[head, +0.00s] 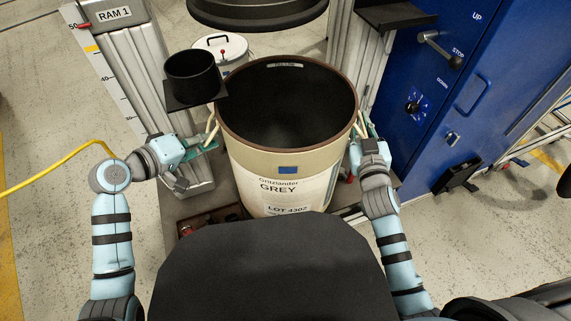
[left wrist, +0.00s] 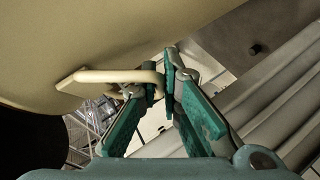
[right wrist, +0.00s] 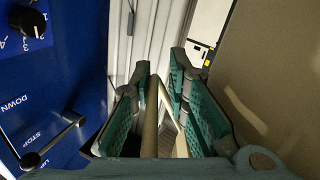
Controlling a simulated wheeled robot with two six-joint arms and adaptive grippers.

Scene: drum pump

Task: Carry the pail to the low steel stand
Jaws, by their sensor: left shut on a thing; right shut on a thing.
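The pail (head: 290,190) is a large open beige drum with a brown rim, a dark empty inside and a label reading GREY. It stands upright between the machine's columns; whether it is clear of the base plate is hidden. My left gripper (head: 208,146) is shut on its left loop handle, and the handle (left wrist: 125,76) shows between the fingertips in the left wrist view. My right gripper (head: 367,134) is shut on the right handle, whose bar (right wrist: 151,115) runs between the fingers in the right wrist view. I cannot make out the low steel stand.
The column marked RAM 1 (head: 125,75) stands at left, with a black cup (head: 192,78) on a bracket. A black round plate (head: 258,10) hangs above the pail. A blue control cabinet (head: 450,110) with levers is close at right. A lidded white bucket (head: 222,47) stands behind.

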